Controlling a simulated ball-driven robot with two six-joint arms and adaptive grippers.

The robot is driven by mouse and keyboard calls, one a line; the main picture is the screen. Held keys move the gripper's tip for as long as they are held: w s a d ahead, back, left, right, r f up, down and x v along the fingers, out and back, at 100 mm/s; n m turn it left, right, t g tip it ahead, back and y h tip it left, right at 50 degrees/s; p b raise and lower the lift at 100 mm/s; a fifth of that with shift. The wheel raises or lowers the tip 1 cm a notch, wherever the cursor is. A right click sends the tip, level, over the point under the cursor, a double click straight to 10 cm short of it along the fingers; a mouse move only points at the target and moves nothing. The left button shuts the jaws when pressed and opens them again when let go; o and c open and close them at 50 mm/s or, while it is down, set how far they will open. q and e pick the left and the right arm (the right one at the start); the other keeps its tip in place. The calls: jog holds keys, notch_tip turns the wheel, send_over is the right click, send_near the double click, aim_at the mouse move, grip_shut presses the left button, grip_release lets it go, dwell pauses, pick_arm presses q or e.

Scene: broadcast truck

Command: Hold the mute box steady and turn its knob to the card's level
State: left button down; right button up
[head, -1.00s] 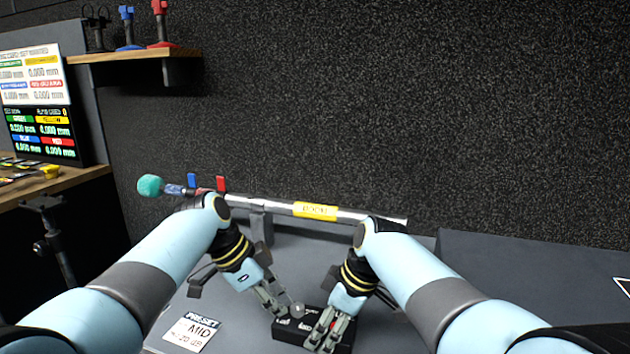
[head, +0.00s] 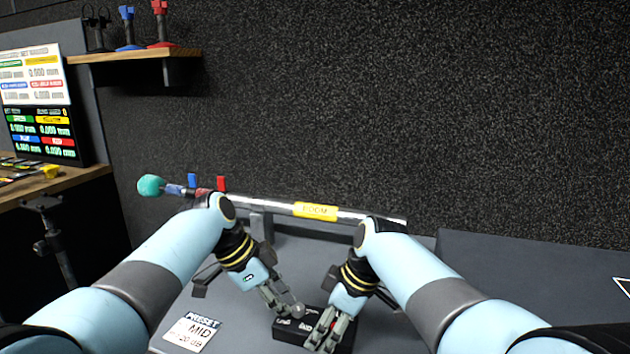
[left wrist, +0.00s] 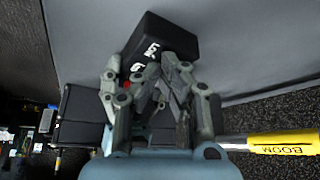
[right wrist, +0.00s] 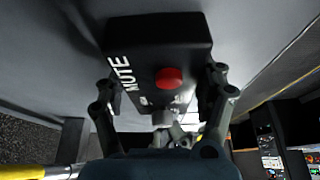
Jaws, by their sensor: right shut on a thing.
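The black mute box (head: 289,327) lies on the grey desk at the bottom centre of the head view. In the right wrist view the box (right wrist: 125,42) shows its MUTE lettering, a red button (right wrist: 168,78) and a grey knob (right wrist: 162,118). My right gripper (head: 326,334) is shut on the box, one finger at each side. My left gripper (head: 290,311) is at the box's far left end, close to the knob. Its jaw opening is unclear among overlapping fingers in the left wrist view (left wrist: 152,78). The card (head: 190,335) reads PRESET, MID, -20 dB and lies left of the box.
A boom pole with a yellow BOOM label (head: 315,211) lies across the back of the desk. A side table (head: 50,187) and monitor (head: 38,105) stand at the left. A wall shelf (head: 130,56) is above. Desk between card and box is clear.

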pick_arm(q)
jog(key=shift+s+d+f, duration=0.1)
jog(key=shift+s+d, duration=0.2)
jog(key=shift+s, duration=0.1)
jog(key=shift+s+a, duration=0.1)
jog(key=shift+a, duration=0.05)
jog(key=shift+a, duration=0.25)
jog(key=shift+a+r, duration=0.15)
jog(key=shift+r, duration=2.9)
jog(key=shift+w+a+f, duration=0.1)
jog(key=shift+w+f, duration=0.1)
jog(key=shift+f, duration=1.3)
jog(key=shift+w+f, duration=0.2)
jog(key=shift+f, duration=1.3)
